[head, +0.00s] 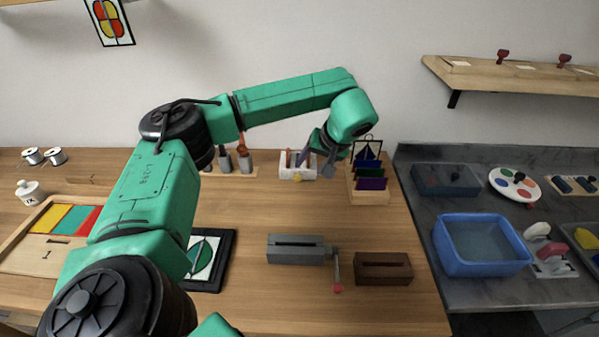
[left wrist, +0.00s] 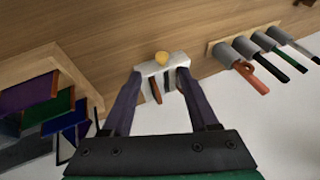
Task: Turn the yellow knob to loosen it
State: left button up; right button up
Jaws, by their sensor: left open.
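The yellow knob (head: 297,178) sits on the front face of a small white holder (head: 285,173) at the back of the wooden table. In the left wrist view the knob (left wrist: 162,58) shows as a round yellow cap on the white holder (left wrist: 149,69), between and just beyond the fingertips. My left gripper (head: 316,164) is open, above and at the right of the holder in the head view. Its two dark fingers (left wrist: 160,77) appear on either side of the holder in the left wrist view. I cannot tell whether they touch it. My right gripper is not in view.
A wooden rack with coloured panels (head: 369,197) stands close at the right of the holder. Grey cups with tools (head: 245,165) stand at its left. A grey vise-like block (head: 295,250) and a brown box (head: 383,268) lie in front. Table between is clear.

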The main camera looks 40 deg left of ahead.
aim_at(299, 177)
pick_arm(q)
jog(key=x, duration=0.7)
jog(key=shift+a, duration=0.35)
jog(key=shift+a+f, duration=0.1)
jog(key=shift+f, duration=0.45)
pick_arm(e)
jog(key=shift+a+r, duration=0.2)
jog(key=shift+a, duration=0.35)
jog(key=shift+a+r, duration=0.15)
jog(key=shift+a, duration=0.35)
pick_arm(q)
jog(key=shift+w+a, duration=0.1)
grip_shut()
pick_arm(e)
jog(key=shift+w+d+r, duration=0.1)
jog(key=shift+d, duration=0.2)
pick_arm(q)
jog(key=shift+p, duration=0.3)
